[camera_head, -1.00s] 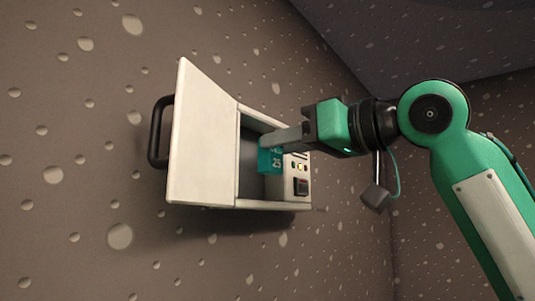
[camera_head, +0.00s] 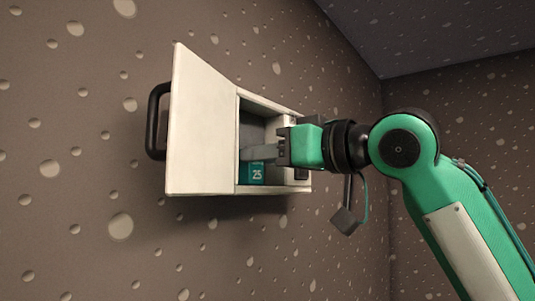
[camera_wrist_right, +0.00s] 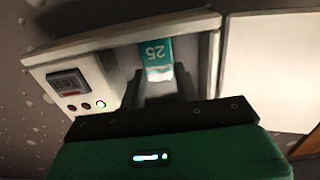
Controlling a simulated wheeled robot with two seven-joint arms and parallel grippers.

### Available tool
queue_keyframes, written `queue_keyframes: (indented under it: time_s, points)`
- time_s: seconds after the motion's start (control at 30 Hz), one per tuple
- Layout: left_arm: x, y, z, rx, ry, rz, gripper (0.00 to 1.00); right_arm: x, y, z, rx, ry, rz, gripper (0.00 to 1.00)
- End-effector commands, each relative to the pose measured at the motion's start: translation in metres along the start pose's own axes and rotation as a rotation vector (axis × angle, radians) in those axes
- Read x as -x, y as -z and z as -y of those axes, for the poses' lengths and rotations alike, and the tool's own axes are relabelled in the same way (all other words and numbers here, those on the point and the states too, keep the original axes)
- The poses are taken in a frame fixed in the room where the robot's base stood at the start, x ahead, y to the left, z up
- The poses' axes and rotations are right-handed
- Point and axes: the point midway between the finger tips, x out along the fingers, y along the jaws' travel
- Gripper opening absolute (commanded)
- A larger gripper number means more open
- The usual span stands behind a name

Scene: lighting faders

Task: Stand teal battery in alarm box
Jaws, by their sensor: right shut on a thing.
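The alarm box (camera_head: 240,190) is a pale box on the wall with its door (camera_head: 200,125) swung open to the left. The teal battery (camera_head: 257,174), marked 25, is upright inside the open compartment, low near its floor. It also shows in the right wrist view (camera_wrist_right: 156,52), between the fingers. My right gripper (camera_head: 250,154) reaches in from the right and is shut on the battery's upper part. The fingers hide part of the battery, and I cannot tell whether its base touches the floor. My left gripper is not in view.
A black handle (camera_head: 156,122) sticks out at the door's left edge. A panel (camera_wrist_right: 75,83) with a small display and lit buttons stands beside the compartment. The dimpled wall around the box is clear.

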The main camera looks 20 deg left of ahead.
Motion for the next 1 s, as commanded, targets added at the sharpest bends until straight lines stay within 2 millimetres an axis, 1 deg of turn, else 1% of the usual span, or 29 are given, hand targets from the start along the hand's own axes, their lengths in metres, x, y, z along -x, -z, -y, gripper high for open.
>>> queue_keyframes:
  time_s: [0.03,0.07,0.1,0.17,0.4,0.5,0.57,0.67,0.8,1.0]
  points:
    - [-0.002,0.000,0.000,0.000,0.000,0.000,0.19,0.000,-0.003,0.000,0.000,0.000,0.000,0.09]
    - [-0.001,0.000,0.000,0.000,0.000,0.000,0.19,0.000,-0.002,0.000,0.000,0.000,0.000,0.36]
    - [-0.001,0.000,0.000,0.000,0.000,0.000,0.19,0.000,-0.002,0.000,0.000,-0.001,0.000,0.44]
    - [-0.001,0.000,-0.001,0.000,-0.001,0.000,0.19,0.000,-0.002,0.000,0.000,0.000,0.000,0.54]
    - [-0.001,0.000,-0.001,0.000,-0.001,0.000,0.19,0.000,-0.001,0.000,0.000,0.000,0.000,0.54]
    - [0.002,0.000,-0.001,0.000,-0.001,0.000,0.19,0.000,0.003,0.000,0.000,0.000,0.000,0.54]
    - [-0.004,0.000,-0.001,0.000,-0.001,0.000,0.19,0.006,0.000,-0.001,0.000,-0.001,-0.001,0.54]
    - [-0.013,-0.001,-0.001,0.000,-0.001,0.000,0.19,0.023,-0.002,-0.001,0.003,-0.003,-0.003,0.54]
    - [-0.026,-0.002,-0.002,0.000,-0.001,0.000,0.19,0.053,-0.003,-0.001,0.003,-0.003,-0.003,0.54]
    - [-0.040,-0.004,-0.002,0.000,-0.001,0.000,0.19,0.094,-0.001,-0.001,0.002,-0.003,-0.003,0.54]
